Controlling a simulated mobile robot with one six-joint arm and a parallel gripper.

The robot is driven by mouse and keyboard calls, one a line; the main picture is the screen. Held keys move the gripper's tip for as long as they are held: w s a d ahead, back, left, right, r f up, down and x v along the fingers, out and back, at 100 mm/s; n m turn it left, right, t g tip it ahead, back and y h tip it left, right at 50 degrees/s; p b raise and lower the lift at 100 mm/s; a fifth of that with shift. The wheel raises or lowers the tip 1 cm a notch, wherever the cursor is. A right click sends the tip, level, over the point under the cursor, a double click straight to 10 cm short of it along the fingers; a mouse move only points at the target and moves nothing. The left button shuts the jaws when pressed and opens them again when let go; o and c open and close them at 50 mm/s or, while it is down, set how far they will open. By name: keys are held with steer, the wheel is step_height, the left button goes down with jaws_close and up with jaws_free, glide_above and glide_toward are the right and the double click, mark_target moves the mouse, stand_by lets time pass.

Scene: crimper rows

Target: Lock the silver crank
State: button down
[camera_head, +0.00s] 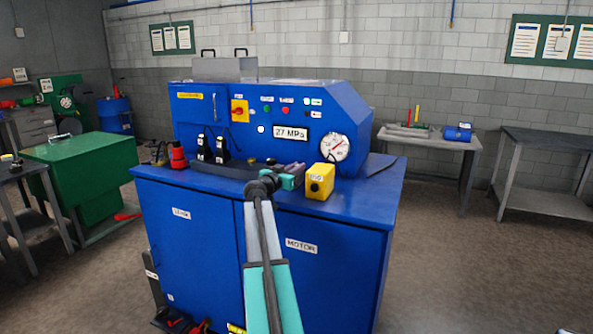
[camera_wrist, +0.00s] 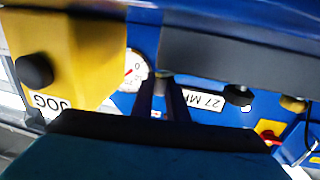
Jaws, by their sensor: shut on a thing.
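My gripper (camera_head: 293,168) reaches over the front edge of the blue machine (camera_head: 160,215), left of the yellow JOG box (camera_head: 320,181). In the wrist view, which shows the panel upside down, my dark fingers (camera_wrist: 162,100) are shut on a small grey part (camera_wrist: 161,84), apparently the silver crank. Most of that part is hidden by the fingers, so I cannot tell its angle or whether it is locked. The gauge (camera_head: 335,147) and the 27 MPa display (camera_head: 291,134) are on the panel behind.
The JOG box stands close to the right of my gripper. A dark ledge (camera_head: 236,173), black levers (camera_head: 222,150) and a red knob (camera_head: 178,155) are to the left. A green cabinet (camera_head: 80,165) stands farther left. The floor at right (camera_head: 470,265) is clear.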

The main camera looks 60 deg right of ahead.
steer(key=shift+s+d+f+n+t+b, duration=0.25)
steer(key=shift+n+t+b, duration=0.5)
steer(key=shift+b, duration=0.8)
steer(key=shift+d+r+t+b, duration=0.1)
steer(key=shift+r+t+b, duration=0.2)
steer(key=shift+t+b, duration=0.25)
steer(key=c, duration=1.7)
jaws_free()
steer(key=shift+c, duration=0.2)
steer(key=shift+s+a+f, duration=0.1)
steer(key=shift+s+a, duration=0.05)
steer(key=shift+a, duration=0.5)
steer(key=shift+s+a, duration=0.15)
steer(key=shift+a, duration=0.45)
steer(key=shift+s+a+b, duration=0.3)
steer(key=shift+a+b, duration=0.1)
steer(key=shift+a, duration=1.45)
steer(key=shift+s+a+b, duration=0.3)
steer(key=shift+a+b, duration=0.15)
steer(key=shift+a, duration=1.45)
steer(key=shift+s+a+b, duration=0.3)
steer(key=shift+a+b, duration=0.1)
steer(key=shift+a, duration=1.45)
